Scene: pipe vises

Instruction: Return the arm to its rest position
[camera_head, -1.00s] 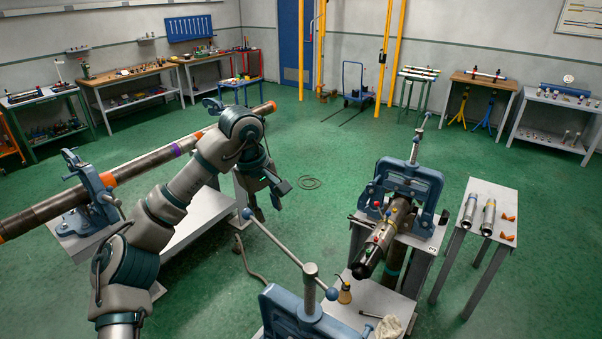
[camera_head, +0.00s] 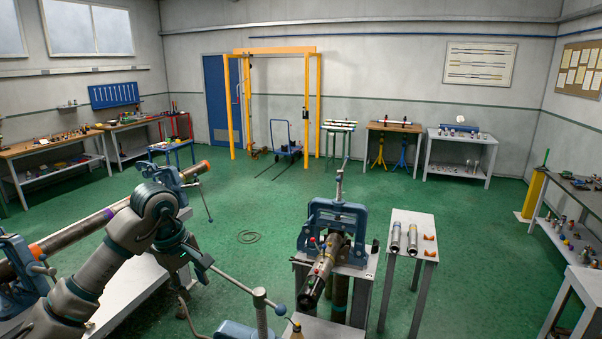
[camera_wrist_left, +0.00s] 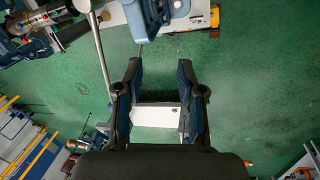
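My left arm comes in from the lower left of the head view. Its gripper (camera_head: 196,268) hangs low above the floor, left of the near vise's long handle. In the left wrist view the gripper's two dark fingers (camera_wrist_left: 158,80) stand well apart. My right arm and gripper are not in view.
A long pipe (camera_head: 83,228) lies in blue vises behind my left arm. A pipe vise (camera_head: 336,214) holds a short dark pipe at centre. A small table (camera_head: 425,222) carries metal cylinders. A near vise handle (camera_head: 260,312) stands close to my gripper. Open floor (camera_head: 245,205) lies beyond.

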